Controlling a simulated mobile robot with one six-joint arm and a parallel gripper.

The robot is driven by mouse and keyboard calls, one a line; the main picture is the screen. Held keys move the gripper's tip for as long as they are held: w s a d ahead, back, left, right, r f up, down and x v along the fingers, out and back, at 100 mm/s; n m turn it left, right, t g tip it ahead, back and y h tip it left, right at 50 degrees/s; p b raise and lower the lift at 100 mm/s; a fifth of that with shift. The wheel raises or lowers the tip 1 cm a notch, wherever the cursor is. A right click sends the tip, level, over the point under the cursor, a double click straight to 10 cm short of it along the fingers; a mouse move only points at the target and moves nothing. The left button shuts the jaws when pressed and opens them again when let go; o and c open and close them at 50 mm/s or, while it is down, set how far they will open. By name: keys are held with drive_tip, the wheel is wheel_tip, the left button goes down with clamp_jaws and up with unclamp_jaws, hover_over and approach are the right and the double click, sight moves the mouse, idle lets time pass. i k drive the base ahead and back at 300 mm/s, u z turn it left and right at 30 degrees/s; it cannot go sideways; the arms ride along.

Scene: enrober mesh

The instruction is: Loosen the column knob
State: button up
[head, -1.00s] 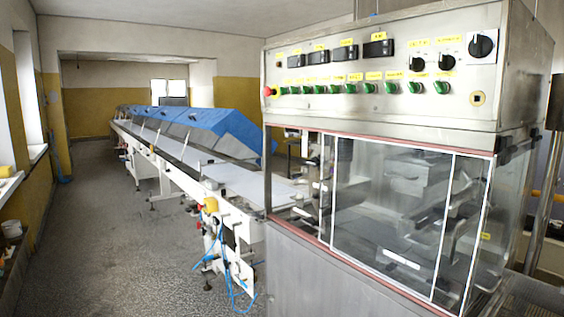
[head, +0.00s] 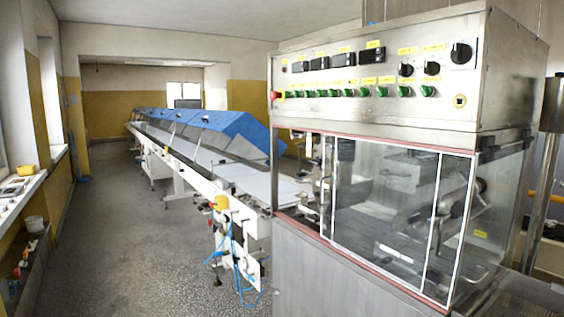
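The enrober machine (head: 380,85) fills the right side of the head view, with a steel control box over a clear-walled cabinet. Its panel carries black rotary knobs (head: 461,53) at the upper right. A vertical metal column (head: 546,180) stands at the right edge, behind the cabinet. I cannot make out a knob on that column, and I cannot tell which knob is the column knob. Mechanical parts (head: 455,205) show through the clear panels, partly blurred by reflections. My gripper is not in view.
A long white conveyor (head: 190,175) with blue covers (head: 225,135) runs from the cabinet to the back left. A red stop button (head: 276,96) sits at the panel's left end. Grey floor (head: 120,235) is open at left, beside a window sill (head: 22,195) holding small items.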

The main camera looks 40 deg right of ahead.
sight(317, 161)
drive_tip(key=z, duration=0.3)
drive_tip(key=k, duration=0.15)
drive_tip(key=u, duration=1.8)
drive_tip(key=k, duration=0.8)
drive_tip(key=z, duration=0.6)
drive_tip(key=k, duration=0.6)
drive_tip(key=z, duration=0.4)
drive_tip(key=i, duration=1.75)
